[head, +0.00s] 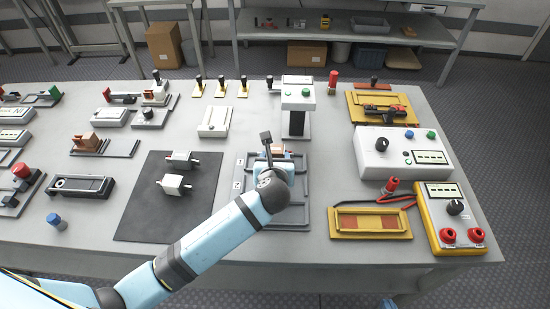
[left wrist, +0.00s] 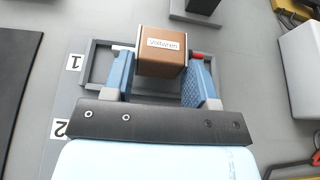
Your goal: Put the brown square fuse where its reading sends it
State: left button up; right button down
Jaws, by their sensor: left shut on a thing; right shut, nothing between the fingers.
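The brown square fuse (left wrist: 162,50) has a light label on top, a pale metal end at left and a red end at right in the left wrist view. My left gripper (left wrist: 162,75) is shut on it, one blue finger on each side. In the head view the fuse (head: 277,148) shows just beyond my wrist. It is over the compartment marked 1 of the grey two-compartment tray (head: 292,226); I cannot tell if it touches the tray. Compartment 2 lies nearer, partly hidden by my arm. Only a blue tip of my right gripper (head: 388,303) shows at the bottom edge, off the table.
A dark mat (head: 140,220) with two white fuses lies left of the tray. A white post-like device (head: 297,105) stands behind. At right are a yellow-striped tray (head: 370,234), a yellow meter (head: 455,215) with a red lead, and a white tester (head: 405,155).

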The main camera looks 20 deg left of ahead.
pick_arm(q)
jog(key=shift+f, duration=0.5)
jog(key=o, duration=1.1)
jog(key=p+v, duration=0.1)
jog(key=v, duration=1.2)
jog(key=shift+s+d, duration=0.1)
jog(key=shift+s, duration=0.3)
jog(key=shift+s, duration=0.1)
